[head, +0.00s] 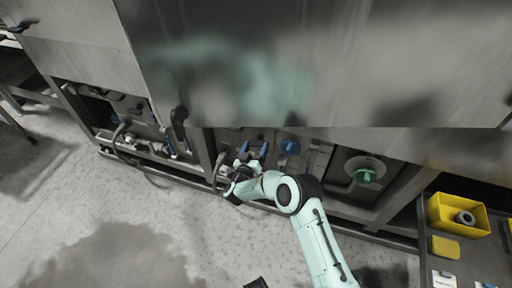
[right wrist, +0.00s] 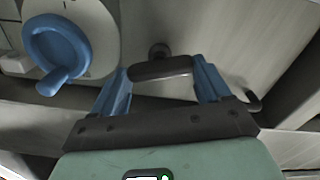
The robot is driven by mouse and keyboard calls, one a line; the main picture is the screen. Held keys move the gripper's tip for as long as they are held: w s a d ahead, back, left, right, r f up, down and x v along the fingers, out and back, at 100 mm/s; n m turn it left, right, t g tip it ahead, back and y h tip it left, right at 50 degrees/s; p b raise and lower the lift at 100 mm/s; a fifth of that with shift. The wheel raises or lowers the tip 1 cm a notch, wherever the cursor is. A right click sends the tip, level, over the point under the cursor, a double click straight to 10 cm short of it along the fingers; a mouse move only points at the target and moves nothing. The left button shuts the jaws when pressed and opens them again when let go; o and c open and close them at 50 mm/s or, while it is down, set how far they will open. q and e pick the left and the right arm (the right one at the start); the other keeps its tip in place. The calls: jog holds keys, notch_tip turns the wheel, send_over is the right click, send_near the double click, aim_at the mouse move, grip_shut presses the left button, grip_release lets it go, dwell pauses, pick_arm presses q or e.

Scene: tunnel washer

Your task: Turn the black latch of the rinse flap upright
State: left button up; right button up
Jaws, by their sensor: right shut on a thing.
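The black latch (right wrist: 162,69) shows in the right wrist view as a short dark bar lying across the picture, with a round dark pivot just above it. My right gripper (right wrist: 162,72) has one blue finger at each end of the bar and is shut on it. In the head view my right gripper (head: 253,151) is low at the machine's front, its blue fingertips against the panel; the latch is too small or hidden to make out there. My left gripper is not in view.
A blue knob (right wrist: 57,46) on a pale round plate is close at the left in the wrist view. In the head view a green knob (head: 365,175) sits further right. A yellow bin (head: 437,212) stands at the right. Large steel panels overhang the arm. Floor at the lower left is clear.

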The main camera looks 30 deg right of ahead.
jog(key=n, duration=0.2)
jog(key=shift+a+n, duration=0.1)
jog(key=shift+n, duration=0.3)
jog(key=n, duration=0.3)
jog(key=shift+f+n+p, duration=0.1)
jog(key=shift+n+p, duration=0.2)
jog(key=shift+p, duration=0.05)
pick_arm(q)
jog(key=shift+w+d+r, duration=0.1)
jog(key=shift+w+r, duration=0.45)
pick_arm(e)
jog(key=shift+f+n, duration=0.1)
jog(key=shift+n, duration=3.6)
jog(key=o, duration=1)
